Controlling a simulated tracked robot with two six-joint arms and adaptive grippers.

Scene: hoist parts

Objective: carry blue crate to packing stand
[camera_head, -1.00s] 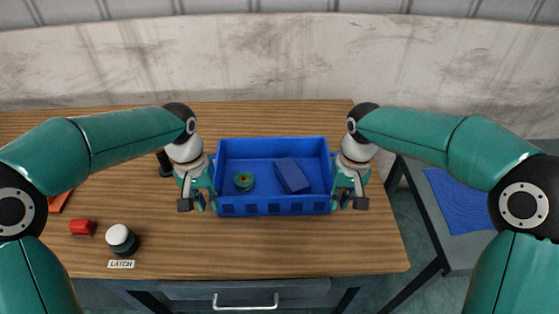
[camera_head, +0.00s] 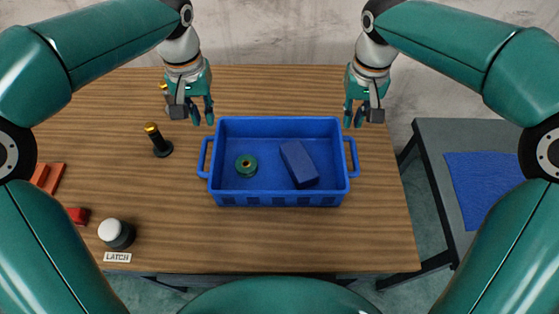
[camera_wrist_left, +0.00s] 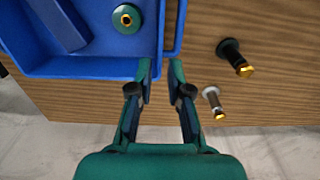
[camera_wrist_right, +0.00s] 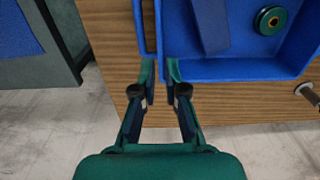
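The blue crate (camera_head: 278,200) stands level on the wooden table, with a loop handle at each end. It holds a green ring-shaped part (camera_head: 246,165) and a dark blue block (camera_head: 299,165). My left gripper (camera_head: 202,116) is open and empty near the crate's far left corner, clear of the left handle (camera_head: 205,158). My right gripper (camera_head: 354,116) is open and empty near the far right corner, clear of the right handle (camera_head: 353,157). A grey stand with a blue mat (camera_head: 485,185), likely the packing stand, is to the right of the table.
A black post with a gold top (camera_head: 158,141) stands left of the crate, with a silver, gold-tipped pin (camera_wrist_left: 213,102) near it. A white-topped button (camera_head: 115,233) labelled LATCH and red parts (camera_head: 77,215) are at left. A gap separates table and stand.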

